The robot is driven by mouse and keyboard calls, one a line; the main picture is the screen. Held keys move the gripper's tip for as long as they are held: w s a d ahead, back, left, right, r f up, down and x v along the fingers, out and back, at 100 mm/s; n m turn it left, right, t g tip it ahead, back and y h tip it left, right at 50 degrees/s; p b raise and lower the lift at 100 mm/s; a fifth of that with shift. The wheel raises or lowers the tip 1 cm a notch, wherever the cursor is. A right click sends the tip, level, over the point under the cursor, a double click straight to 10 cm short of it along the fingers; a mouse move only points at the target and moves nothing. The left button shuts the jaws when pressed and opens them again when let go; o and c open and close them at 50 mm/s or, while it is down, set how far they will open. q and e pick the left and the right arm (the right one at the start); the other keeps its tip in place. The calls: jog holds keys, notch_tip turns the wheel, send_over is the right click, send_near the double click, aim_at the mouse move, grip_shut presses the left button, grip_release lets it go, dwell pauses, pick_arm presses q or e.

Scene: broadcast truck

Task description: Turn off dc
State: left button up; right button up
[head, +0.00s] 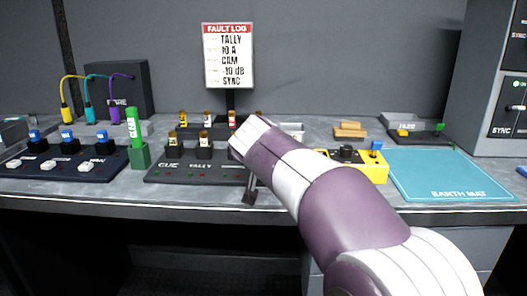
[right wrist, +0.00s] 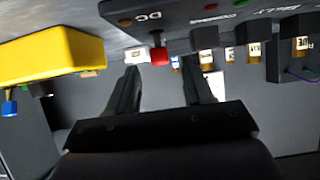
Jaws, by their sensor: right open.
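The dark panel (head: 158,176) labelled CUE and TALLY sits at the bench's front; my right arm hides its right end in the head view. In the right wrist view, which looks upside down, the panel (right wrist: 180,14) shows the DC label with a red block (right wrist: 160,56) beside a white piece at its edge. My right gripper (right wrist: 160,70) is open, its two dark fingers on either side of the red block, with no clear contact visible. In the head view a dark finger of the right gripper (head: 250,192) shows below the arm at the panel's front. My left gripper is not in view.
A yellow box (head: 372,168) with a black knob and blue part stands right of the arm; it shows close by in the wrist view (right wrist: 50,55). A green CLEAR block (head: 138,155) and another switch panel (head: 65,165) are left. The teal earth mat (head: 440,172) is bare.

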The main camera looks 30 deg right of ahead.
jog(key=v, duration=0.9)
jog(key=shift+s+a, duration=0.15)
